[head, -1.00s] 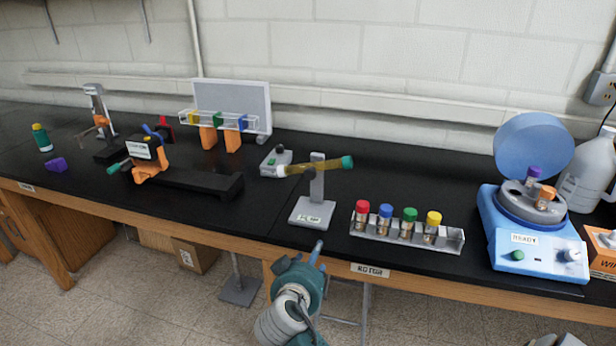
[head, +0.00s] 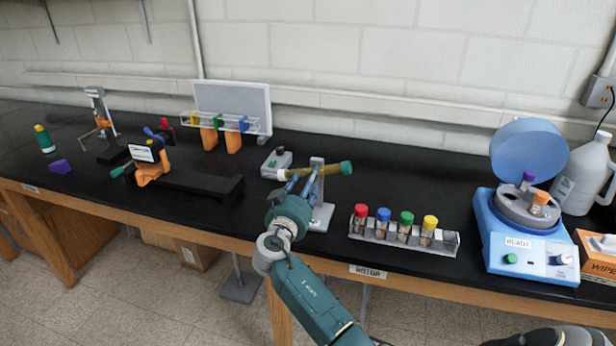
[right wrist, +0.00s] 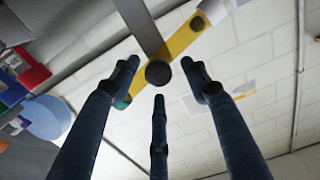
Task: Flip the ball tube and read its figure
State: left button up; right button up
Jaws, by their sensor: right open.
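The ball tube (head: 331,169) is a yellow tube with a green cap at its right end, mounted on a grey stand (head: 321,218). It lies nearly level, its right end slightly higher. In the right wrist view the tube (right wrist: 186,38) runs slantwise past a dark round pivot (right wrist: 159,73), green cap at lower left. No figure is readable. My left gripper is out of view.
A rack (head: 380,235) with several coloured-cap vials stands right of the stand, then a blue centrifuge (head: 525,245) with its lid up. A small grey device (head: 277,163) sits behind left. A black rail with an orange holder (head: 152,170) is further left.

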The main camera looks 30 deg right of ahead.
jog(key=shift+w+d, duration=0.25)
jog(key=shift+d, duration=0.15)
jog(key=shift+c, duration=0.5)
grip_shut()
jog(key=shift+r, duration=0.15)
